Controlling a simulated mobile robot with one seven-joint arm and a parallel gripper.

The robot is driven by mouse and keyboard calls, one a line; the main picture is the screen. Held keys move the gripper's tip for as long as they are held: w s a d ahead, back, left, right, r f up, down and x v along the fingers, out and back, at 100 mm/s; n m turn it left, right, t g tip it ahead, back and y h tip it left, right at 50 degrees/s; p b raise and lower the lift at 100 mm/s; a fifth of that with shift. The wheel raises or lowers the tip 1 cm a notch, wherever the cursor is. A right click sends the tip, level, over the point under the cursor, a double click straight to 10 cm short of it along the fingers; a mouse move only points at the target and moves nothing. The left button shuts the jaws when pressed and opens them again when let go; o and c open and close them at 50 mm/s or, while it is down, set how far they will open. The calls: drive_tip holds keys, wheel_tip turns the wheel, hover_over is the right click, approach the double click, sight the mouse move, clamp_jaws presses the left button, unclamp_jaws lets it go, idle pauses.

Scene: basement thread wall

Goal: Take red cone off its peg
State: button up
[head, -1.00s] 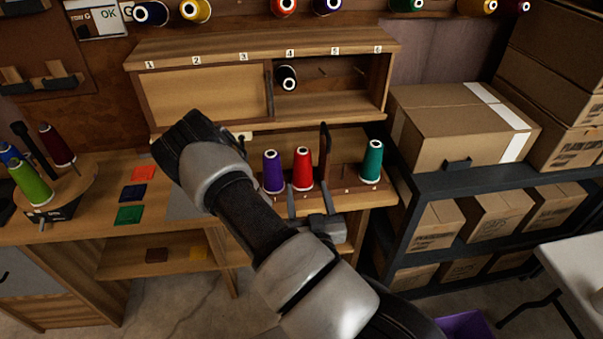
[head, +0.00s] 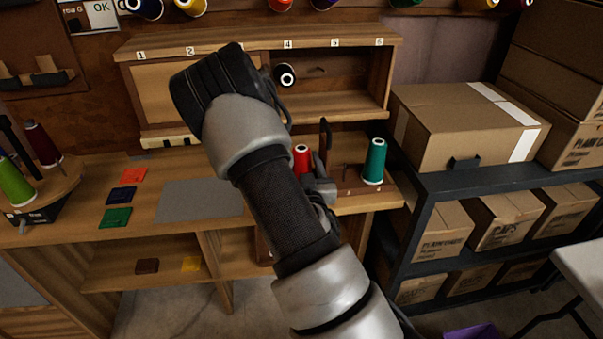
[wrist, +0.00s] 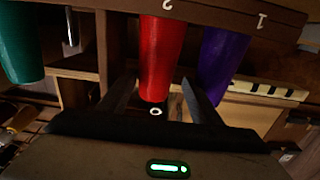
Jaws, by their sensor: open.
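The red cone (head: 302,158) stands upright on the peg rack, partly hidden by my arm in the head view. In the wrist view the red cone (wrist: 162,50) appears upside down, its white-ringed top between the fingers of my gripper (wrist: 158,88). The fingers are apart, one on each side of the cone, with a gap visible beside it. The purple cone (wrist: 222,58) is close to one finger; my arm hides it in the head view. In the head view my gripper (head: 321,188) is mostly hidden behind my arm.
A cabinet (head: 340,105) with a black-coned peg (head: 285,75) is above. Cardboard boxes (head: 455,125) fill the right shelf.

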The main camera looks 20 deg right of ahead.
sight(300, 150)
drive_tip(key=shift+d+x, duration=0.2)
drive_tip(key=shift+x, duration=1.3)
drive_tip(key=shift+d+x, duration=0.2)
drive_tip(key=shift+x, duration=1.25)
drive_tip(key=shift+s+f, duration=0.15)
drive_tip(key=c, duration=1.2)
